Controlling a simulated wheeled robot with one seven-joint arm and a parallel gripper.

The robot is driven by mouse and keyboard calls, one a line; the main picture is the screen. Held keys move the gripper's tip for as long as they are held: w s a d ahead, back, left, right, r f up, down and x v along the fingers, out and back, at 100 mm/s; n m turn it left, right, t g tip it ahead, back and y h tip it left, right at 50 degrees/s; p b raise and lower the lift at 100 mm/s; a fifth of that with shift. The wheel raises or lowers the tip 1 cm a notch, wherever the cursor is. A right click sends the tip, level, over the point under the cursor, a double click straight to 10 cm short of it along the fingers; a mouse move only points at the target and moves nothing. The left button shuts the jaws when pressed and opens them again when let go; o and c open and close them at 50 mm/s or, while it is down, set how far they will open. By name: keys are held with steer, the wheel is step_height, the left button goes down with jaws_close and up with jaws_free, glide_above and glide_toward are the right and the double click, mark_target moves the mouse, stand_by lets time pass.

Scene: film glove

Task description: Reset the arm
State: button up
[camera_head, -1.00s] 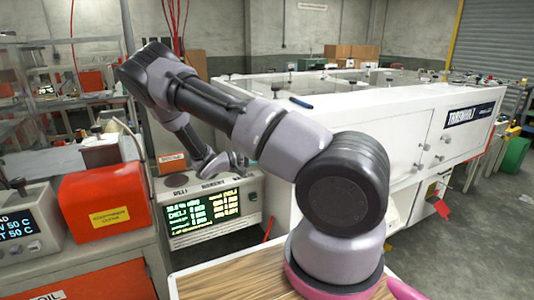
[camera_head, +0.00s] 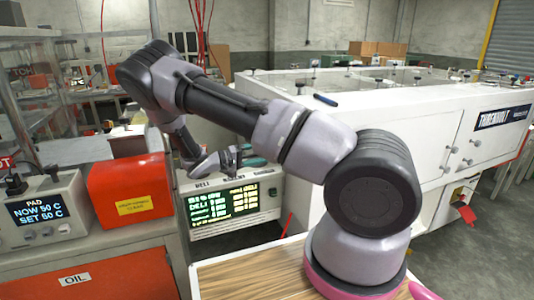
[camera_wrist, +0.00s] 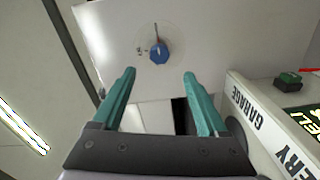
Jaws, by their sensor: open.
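My arm rises from its base at the lower right of the head view and bends over to the left. My gripper (camera_head: 246,156) hangs low near the top of the DELI display unit (camera_head: 235,208). In the wrist view my gripper (camera_wrist: 160,90) shows two teal fingers spread apart with nothing between them. Beyond the fingertips is a pale panel (camera_wrist: 210,45) with a blue knob (camera_wrist: 159,55).
A red box (camera_head: 130,190) and a PAD controller (camera_head: 42,212) stand on the left bench. A large white machine (camera_head: 425,125) fills the right. A wooden top (camera_head: 250,275) lies in front.

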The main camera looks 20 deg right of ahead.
stand_by(0.3)
steer(key=s+a+r+m+t+y, duration=0.1)
steer(key=s+a+r+t+y, duration=0.1)
steer(key=s+r+y, duration=0.8)
steer(key=s+a+r+t+y, duration=0.2)
steer(key=s+r+t+y, duration=0.2)
steer(key=s+r+y, duration=0.6)
steer(key=s+r, duration=0.6)
steer(key=r, duration=0.6)
steer(key=shift+s+r+m+t, duration=0.3)
steer(key=shift+s+r+m, duration=0.05)
steer(key=shift+r+m, duration=0.05)
steer(key=shift+a, duration=0.1)
steer(key=shift+c, duration=0.3)
